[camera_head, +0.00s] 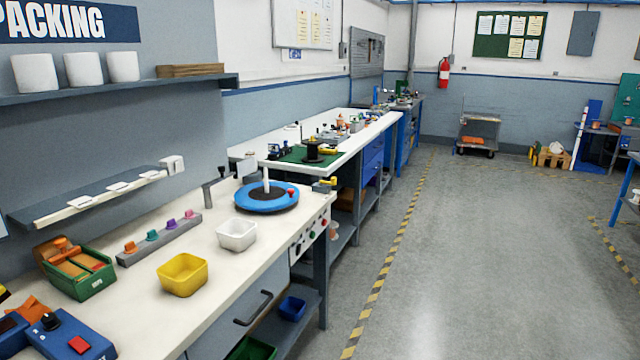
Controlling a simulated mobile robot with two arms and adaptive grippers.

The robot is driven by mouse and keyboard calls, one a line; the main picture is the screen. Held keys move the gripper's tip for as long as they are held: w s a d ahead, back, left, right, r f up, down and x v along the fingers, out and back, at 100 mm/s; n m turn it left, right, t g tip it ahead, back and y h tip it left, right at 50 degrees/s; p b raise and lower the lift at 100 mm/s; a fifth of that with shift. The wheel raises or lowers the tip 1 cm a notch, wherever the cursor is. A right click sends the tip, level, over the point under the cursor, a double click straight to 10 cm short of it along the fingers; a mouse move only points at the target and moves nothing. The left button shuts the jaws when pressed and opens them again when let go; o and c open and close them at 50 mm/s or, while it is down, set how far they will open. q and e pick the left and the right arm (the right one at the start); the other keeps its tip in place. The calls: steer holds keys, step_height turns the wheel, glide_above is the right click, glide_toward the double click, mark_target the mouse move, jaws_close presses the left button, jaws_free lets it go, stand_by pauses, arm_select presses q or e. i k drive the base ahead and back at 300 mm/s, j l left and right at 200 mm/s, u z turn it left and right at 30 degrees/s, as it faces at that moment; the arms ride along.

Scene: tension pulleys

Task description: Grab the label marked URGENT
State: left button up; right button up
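No text reading URGENT can be made out in the head view. A grey wall shelf (95,190) on the left has small white pieces along its front edge, one of them a flat white piece (117,186). They may be labels, but any print on them is too small to read. A small white box-like piece (172,164) sits at the shelf's right end. Neither of my grippers is in view.
The white workbench (225,270) holds a yellow bin (183,274), a white bin (237,234), a blue turntable (258,198), a green box (85,278) and a strip of coloured knobs (160,239). The grey floor (480,270) on the right is clear.

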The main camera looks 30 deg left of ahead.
mark_target(81, 202)
steer(key=i+u, duration=0.4)
steer(key=i+l+u, duration=0.2)
steer(key=u, duration=0.15)
steer(key=i+l+u, duration=0.75)
steer(key=k+j, duration=0.05)
